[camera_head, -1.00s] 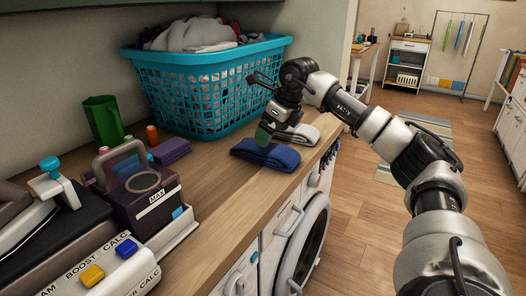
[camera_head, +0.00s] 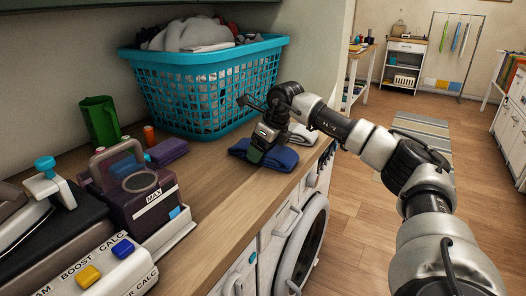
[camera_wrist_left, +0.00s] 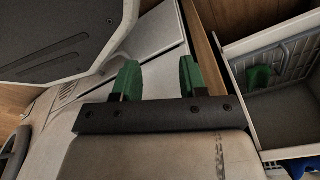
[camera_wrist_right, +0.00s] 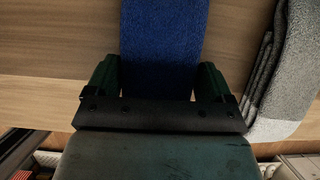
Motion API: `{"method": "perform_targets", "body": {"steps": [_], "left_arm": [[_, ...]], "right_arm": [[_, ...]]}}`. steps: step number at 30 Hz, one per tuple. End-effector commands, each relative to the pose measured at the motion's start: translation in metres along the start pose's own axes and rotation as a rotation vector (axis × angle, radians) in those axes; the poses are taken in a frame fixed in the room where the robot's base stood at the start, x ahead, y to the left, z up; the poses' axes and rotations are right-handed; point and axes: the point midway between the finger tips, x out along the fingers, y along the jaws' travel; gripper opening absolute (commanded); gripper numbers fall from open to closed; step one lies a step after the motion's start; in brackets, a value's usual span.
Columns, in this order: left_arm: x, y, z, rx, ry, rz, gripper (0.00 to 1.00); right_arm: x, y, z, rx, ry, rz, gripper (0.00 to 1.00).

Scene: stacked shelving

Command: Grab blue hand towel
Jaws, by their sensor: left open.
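The blue hand towel (camera_head: 276,157) lies folded on the wooden counter near its front edge, in front of the laundry basket. My right gripper (camera_head: 256,152) is down at the towel, covering part of it in the head view. In the right wrist view the towel (camera_wrist_right: 163,45) runs between the spread green fingers of my right gripper (camera_wrist_right: 158,80); whether they touch it I cannot tell. My left gripper (camera_wrist_left: 158,80) is open and empty in its wrist view, and outside the head view.
A grey towel (camera_head: 302,134) lies right beside the blue one; it also shows in the right wrist view (camera_wrist_right: 288,70). A turquoise basket (camera_head: 205,90) stands behind. A purple cloth (camera_head: 167,151), green jug (camera_head: 100,122) and steam iron station (camera_head: 135,190) are left.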

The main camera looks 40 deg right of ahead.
Motion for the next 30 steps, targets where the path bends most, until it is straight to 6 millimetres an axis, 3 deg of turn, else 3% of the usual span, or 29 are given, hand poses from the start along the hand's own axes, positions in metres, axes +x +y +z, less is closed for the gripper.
{"method": "perform_targets", "body": {"steps": [3,11,16,21,30], "left_arm": [[0.000,0.000,0.001,0.000,0.000,0.000,0.43],[0.000,-0.001,0.001,-0.001,0.000,-0.001,0.43],[0.000,-0.001,0.002,-0.001,0.004,-0.001,0.43],[0.008,-0.001,0.017,0.000,-0.011,-0.001,0.43],[0.007,0.000,0.011,0.000,-0.006,0.000,0.43]], "right_arm": [[0.000,0.000,0.000,0.000,-0.001,0.000,0.58],[-0.002,0.000,0.001,0.000,-0.001,0.000,0.58],[-0.013,0.000,0.006,0.000,-0.004,0.000,0.58],[-0.042,0.000,0.019,-0.001,-0.006,0.000,0.58],[-0.097,0.024,-0.026,-0.001,-0.002,-0.003,0.58]]}}
